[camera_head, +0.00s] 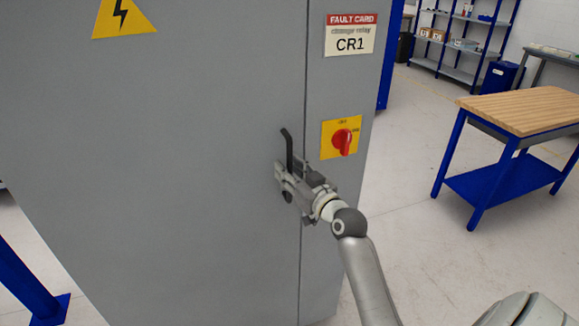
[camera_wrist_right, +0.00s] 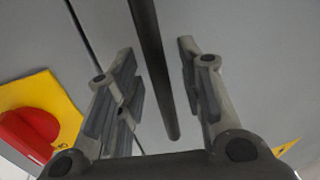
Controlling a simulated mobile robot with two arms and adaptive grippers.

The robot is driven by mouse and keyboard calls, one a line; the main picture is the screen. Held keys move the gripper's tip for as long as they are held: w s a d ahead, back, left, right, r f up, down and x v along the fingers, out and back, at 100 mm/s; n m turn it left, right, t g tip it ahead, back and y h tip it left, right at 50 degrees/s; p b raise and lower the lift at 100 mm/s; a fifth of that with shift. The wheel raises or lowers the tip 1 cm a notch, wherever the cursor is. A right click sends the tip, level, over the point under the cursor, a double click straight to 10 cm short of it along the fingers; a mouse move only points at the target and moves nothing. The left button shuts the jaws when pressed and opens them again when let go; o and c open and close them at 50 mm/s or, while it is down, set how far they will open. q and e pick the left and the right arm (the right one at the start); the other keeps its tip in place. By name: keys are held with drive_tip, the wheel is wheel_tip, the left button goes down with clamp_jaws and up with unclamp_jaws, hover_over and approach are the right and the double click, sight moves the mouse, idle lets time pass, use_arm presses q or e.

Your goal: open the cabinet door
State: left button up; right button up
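The grey cabinet door (camera_head: 200,190) stands closed, its edge seam running vertically beside a dark bar handle (camera_head: 288,148). My right gripper (camera_head: 281,182) is at the handle's lower part, coming in from the lower right. In the right wrist view, the handle (camera_wrist_right: 156,75) passes between the two spread fingers, with a visible gap on each side. The gripper is open and not clamped on it. My left gripper is not in view.
A red rotary switch (camera_head: 343,141) on a yellow plate sits right of the handle; it also shows in the wrist view (camera_wrist_right: 30,132). A fault card (camera_head: 350,35) is above. A wood-topped workbench (camera_head: 530,108) stands at right. Floor between is clear.

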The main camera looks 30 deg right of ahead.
drive_tip(key=shift+w, duration=0.3)
clamp_jaws()
idle(0.3)
